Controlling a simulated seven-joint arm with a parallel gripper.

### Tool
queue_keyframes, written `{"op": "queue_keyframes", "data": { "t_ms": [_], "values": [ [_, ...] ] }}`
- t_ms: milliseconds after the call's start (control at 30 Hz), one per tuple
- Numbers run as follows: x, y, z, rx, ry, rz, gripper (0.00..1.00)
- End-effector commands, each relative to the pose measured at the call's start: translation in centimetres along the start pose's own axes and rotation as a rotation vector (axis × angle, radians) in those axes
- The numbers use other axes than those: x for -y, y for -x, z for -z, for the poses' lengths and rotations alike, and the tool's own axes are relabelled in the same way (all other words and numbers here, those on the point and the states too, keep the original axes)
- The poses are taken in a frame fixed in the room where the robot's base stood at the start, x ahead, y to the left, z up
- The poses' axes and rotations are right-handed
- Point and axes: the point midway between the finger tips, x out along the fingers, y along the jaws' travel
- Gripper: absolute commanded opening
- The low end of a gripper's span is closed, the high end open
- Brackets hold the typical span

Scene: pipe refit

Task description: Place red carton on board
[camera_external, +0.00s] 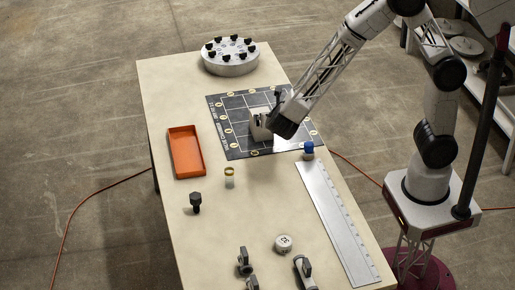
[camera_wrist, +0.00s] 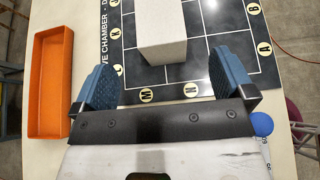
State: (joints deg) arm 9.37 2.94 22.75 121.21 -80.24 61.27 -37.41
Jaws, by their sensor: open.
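No red carton shows in either view. A pale grey-white block (camera_wrist: 162,32) stands on the dark gridded board (camera_external: 236,145), in the wrist view just beyond and between my fingers. My gripper (camera_wrist: 165,62) is open, its two blue-padded fingers apart with nothing gripped between them. In the external view my gripper is over the middle of the board, and the pale block (camera_external: 257,130) is partly hidden by it. The board has a border of round lettered markers. I cannot tell the gripper's exact height above the board.
An empty orange tray (camera_external: 172,151) lies left of the board. A round grey flange with black knobs (camera_external: 230,62) stands at the back.

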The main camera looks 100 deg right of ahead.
Motion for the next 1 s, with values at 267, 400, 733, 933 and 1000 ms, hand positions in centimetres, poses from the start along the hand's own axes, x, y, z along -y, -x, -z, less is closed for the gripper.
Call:
{"op": "queue_keyframes", "data": {
  "t_ms": [267,400,733,933,1000],
  "values": [
    [2.4,2.8,-1.6,-0.062,-0.145,0.035,1.00],
    [4.8,5.3,-2.7,-0.125,-0.286,0.071,1.00],
    [11.2,12.0,-4.4,-0.314,-0.652,0.182,1.00],
    [15.1,16.0,-4.8,-0.440,-0.862,0.257,1.00],
    [16.4,17.3,-4.8,-0.486,-0.933,0.287,1.00]
  ]
}}
